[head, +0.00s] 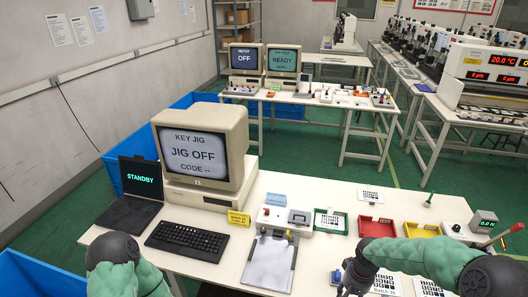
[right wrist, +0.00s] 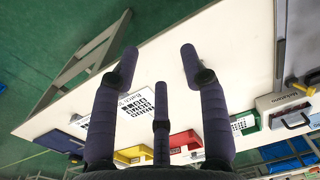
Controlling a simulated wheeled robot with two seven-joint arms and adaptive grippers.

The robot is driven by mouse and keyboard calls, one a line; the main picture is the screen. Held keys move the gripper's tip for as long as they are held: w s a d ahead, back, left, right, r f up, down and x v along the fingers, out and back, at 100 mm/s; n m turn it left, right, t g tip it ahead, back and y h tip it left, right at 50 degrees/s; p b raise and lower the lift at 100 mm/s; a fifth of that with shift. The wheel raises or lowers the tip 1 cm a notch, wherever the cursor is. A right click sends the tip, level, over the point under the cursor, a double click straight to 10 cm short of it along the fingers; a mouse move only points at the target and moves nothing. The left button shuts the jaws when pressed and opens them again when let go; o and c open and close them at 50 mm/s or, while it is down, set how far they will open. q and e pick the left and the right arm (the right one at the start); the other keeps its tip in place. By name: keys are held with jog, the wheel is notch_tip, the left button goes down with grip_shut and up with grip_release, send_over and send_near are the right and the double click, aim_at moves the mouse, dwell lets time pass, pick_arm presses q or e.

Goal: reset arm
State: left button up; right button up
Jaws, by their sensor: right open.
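My right gripper (head: 352,277) is above the front of the white table (head: 330,188), at the lower right of the head view. In the right wrist view its dark fingers (right wrist: 158,65) are spread open with nothing between them. A white printed keypad film (right wrist: 137,112) shows beyond the fingers, partly covered by them.
A monitor (head: 199,150) reading "JIG OFF", a laptop (head: 130,190) reading "STANDBY" and a keyboard (head: 187,241) stand at the left. Green, red (head: 376,227) and yellow (head: 420,230) trays lie along the table's middle. A small meter (head: 484,222) stands at the right.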

jog(key=s+a+f+y, duration=0.3)
jog(key=s+a+f, duration=1.3)
jog(key=a+f, duration=0.1)
jog(key=shift+f, duration=0.4)
jog(key=shift+s, duration=0.1)
